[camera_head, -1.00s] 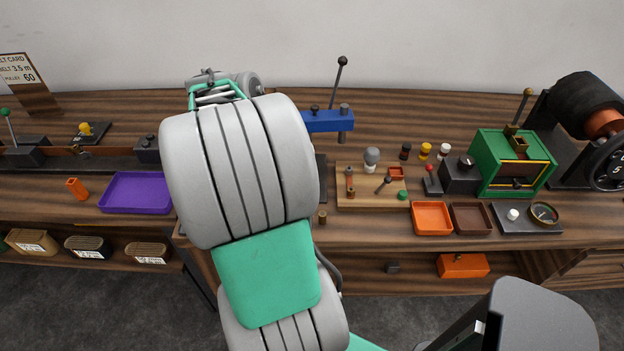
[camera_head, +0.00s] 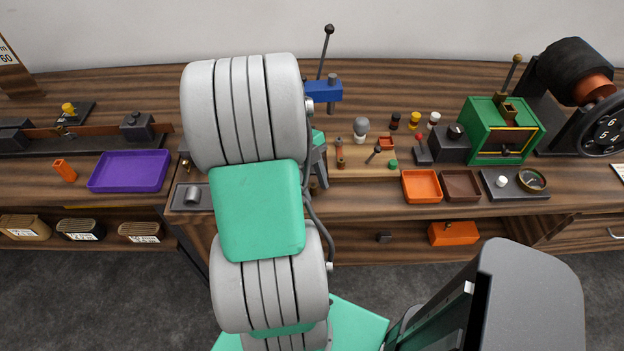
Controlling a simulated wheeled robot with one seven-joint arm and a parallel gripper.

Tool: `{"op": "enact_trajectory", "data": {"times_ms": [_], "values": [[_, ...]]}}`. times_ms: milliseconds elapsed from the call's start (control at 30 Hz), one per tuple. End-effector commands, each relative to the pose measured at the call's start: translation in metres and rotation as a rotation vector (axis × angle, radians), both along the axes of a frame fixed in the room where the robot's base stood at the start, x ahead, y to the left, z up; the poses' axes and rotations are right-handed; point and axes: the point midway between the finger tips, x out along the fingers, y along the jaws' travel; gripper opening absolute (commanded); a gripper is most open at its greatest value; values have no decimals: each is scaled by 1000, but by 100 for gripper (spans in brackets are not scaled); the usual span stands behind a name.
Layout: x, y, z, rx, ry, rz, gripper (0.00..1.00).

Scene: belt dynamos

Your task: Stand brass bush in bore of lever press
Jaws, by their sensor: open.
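The blue head of the lever press (camera_head: 325,92), with a dark ball-topped lever, stands at the back of the bench. Its lower part and bore are hidden behind my arm. A small brown-brass cylinder (camera_head: 314,188), probably the brass bush, stands near the bench's front edge, partly hidden by my gripper. My gripper (camera_head: 319,181) is only partly in view, to the right of my arm's large grey joint. It points down over the bench with its grey fingers close to the cylinder. It is open; I cannot tell whether the fingers are around the cylinder or beside it.
A wooden board (camera_head: 375,168) with small parts lies right of my gripper. Orange (camera_head: 421,201) and brown (camera_head: 461,199) trays and a green machine (camera_head: 484,121) stand farther right. A purple tray (camera_head: 130,187) and a dark block with a grey cylinder (camera_head: 190,195) are left.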

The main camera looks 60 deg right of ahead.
Motion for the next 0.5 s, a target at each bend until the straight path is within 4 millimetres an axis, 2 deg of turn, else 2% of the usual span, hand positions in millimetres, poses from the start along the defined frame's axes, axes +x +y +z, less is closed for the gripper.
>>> {"op": "enact_trajectory", "data": {"times_ms": [67,500], "values": [[0,0,0,0,0,0,41],[0,0,0,-1,0,1,5]]}}
